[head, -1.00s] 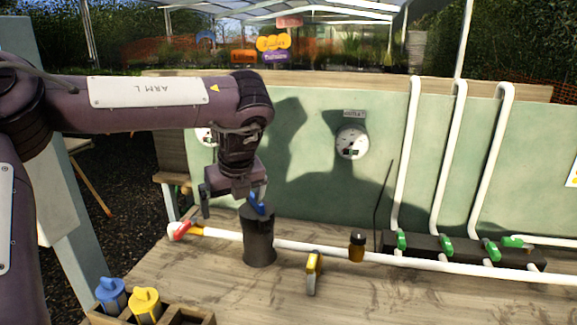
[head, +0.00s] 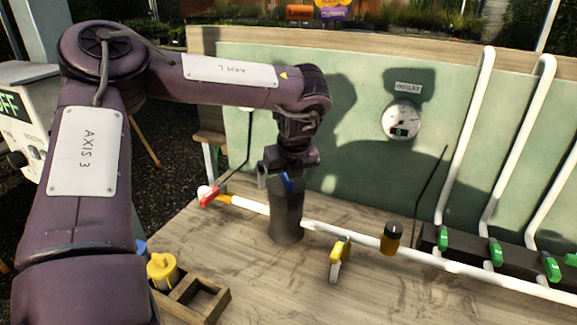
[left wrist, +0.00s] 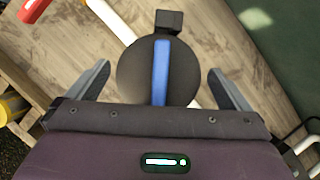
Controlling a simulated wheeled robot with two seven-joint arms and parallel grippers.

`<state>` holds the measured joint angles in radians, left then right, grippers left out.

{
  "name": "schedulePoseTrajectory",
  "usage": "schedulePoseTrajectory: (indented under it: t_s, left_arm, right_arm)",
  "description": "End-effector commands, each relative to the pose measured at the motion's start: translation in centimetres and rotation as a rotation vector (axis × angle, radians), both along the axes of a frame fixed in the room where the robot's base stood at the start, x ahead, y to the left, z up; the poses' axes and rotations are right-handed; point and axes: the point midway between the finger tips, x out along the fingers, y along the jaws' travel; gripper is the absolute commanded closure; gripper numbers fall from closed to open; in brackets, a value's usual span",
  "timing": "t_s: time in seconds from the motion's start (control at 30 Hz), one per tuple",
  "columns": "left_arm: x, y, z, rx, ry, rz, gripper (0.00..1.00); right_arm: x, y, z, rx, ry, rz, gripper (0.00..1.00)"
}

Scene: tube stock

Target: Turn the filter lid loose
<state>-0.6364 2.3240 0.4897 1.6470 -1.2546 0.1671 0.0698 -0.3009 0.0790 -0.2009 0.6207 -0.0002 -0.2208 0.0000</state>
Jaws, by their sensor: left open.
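The filter (head: 286,217) is a dark grey upright cylinder on the wooden bench, at the white pipe. Its round dark lid (left wrist: 137,75) with a straight blue grip bar (left wrist: 161,70) shows from above in the left wrist view. In the head view only a bit of the blue bar shows under my gripper. My left gripper (head: 289,179) is open above the filter, pointing down. In the left wrist view my left gripper (left wrist: 161,83) has one finger on each side of the lid, with gaps. The blue bar runs between them. My right gripper is not in view.
A wooden crate (head: 217,305) with a yellow-capped cartridge (head: 163,270) and a blue one stands front left. A red-handled valve (head: 208,195), a yellow-handled item (head: 340,258) and an amber jar (head: 391,238) are near the pipe (head: 325,231). An outlet gauge (head: 401,118) hangs behind.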

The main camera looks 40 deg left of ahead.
Motion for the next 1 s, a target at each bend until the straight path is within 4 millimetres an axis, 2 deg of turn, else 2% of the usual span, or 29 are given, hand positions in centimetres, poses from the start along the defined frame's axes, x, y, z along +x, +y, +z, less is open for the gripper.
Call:
schedulePoseTrajectory:
  t_s: [0.1,0.33,0.37,0.63,0.8,1.0]
  left_arm:
    - [0.1,0.2,-0.5,0.0,-0.002,0.001,0.0]
    - [0.1,0.2,-0.6,0.0,-0.001,0.0,0.0]
    - [0.1,0.2,-0.6,0.0,-0.001,0.0,0.01]
    - [0.1,0.2,-0.5,0.0,-0.001,0.0,0.37]
    - [0.1,0.2,-0.7,0.003,0.0,0.041,0.38]
    - [0.2,0.2,-0.8,0.005,0.0,0.259,0.38]
  right_arm:
    - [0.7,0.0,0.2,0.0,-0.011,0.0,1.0]
    - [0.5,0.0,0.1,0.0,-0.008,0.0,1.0]
    - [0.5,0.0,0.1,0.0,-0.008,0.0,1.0]
    - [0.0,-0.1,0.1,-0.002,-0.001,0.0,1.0]
    - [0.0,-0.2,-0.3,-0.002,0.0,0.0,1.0]
    - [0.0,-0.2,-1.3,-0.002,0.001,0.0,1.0]
